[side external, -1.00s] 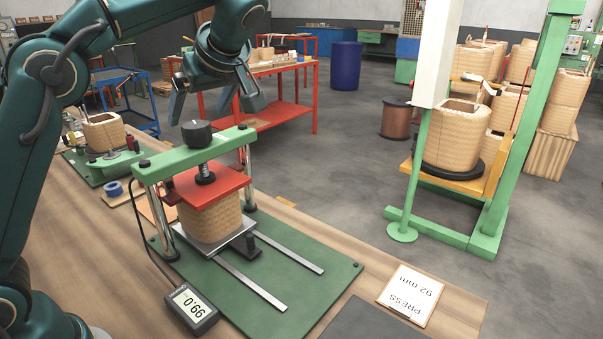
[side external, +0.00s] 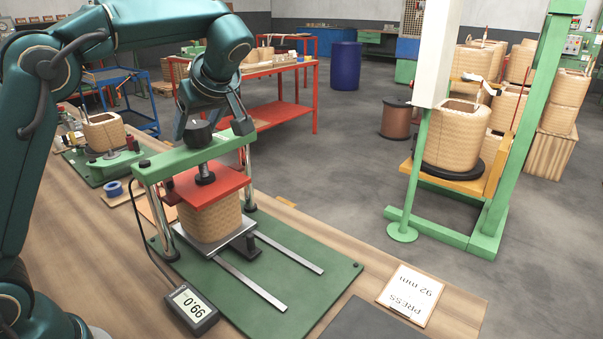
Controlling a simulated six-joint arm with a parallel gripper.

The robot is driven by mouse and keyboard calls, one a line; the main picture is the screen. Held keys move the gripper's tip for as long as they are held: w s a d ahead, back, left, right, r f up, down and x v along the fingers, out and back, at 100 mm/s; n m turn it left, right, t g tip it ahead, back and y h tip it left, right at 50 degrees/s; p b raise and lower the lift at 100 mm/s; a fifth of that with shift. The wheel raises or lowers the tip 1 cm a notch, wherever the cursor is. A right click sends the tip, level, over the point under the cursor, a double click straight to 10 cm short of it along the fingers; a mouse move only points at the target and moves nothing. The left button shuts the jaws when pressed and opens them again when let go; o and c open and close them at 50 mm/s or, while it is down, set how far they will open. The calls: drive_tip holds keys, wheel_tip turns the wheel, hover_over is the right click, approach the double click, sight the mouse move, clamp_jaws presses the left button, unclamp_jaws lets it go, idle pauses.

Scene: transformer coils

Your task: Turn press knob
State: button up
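The black press knob (side external: 196,134) stands on a screw through the green crossbar (side external: 215,148) of the press. Below the bar, a red plate (side external: 208,186) rests on a tan wound coil (side external: 208,219). My gripper (side external: 211,125) is open and pointing down. One finger is at the knob's left and the other at its right. The right finger shows a clear gap to the knob; whether the left finger touches it I cannot tell. The gauge (side external: 192,304) appears to read 99.0.
An upside-down note (side external: 409,293) reads PRESS 92 mm. Two chrome posts and two rails flank the coil on the green base (side external: 300,255). A second coil (side external: 104,131) on a green fixture stands behind left. The bench's right front holds a dark mat.

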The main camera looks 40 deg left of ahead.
drive_tip(key=c, duration=0.8)
drive_tip(key=shift+o, duration=0.2)
drive_tip(key=shift+m+t, duration=0.3)
drive_tip(key=shift+m, duration=0.1)
